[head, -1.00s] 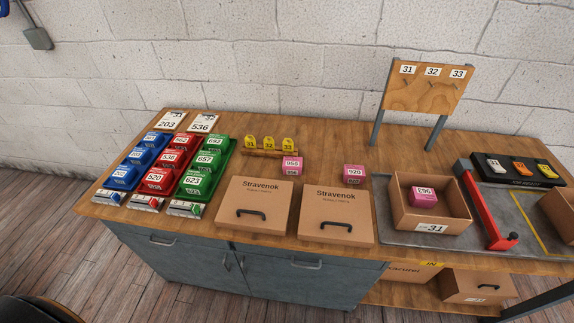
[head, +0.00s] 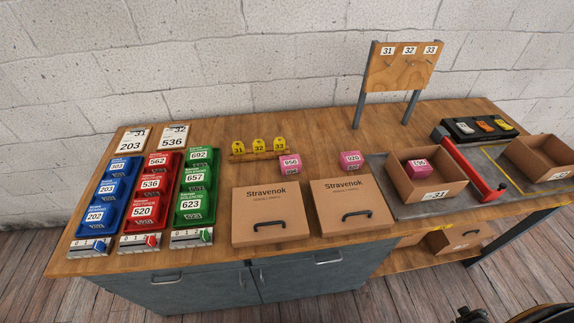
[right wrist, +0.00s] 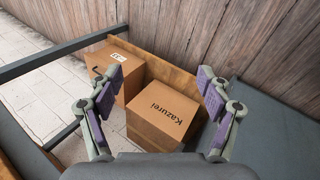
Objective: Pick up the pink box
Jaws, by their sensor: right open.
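Three pink boxes show in the head view. One pink box (head: 290,163) stands on the bench behind the left Stravenok carton, with a label that seems to read 956. A second pink box (head: 350,160), labelled 920, stands behind the right Stravenok carton. My right gripper (right wrist: 160,84) is open and empty in the right wrist view, above cardboard cartons on the lower shelf. No pink box shows there. My left gripper is not in view.
Two closed Stravenok cartons (head: 270,217) sit at the bench front. Blue, red and green bins (head: 198,180) fill the left. A red lever (head: 470,170) stands beside the open box. A Kazurei carton (right wrist: 165,108) shows in the right wrist view.

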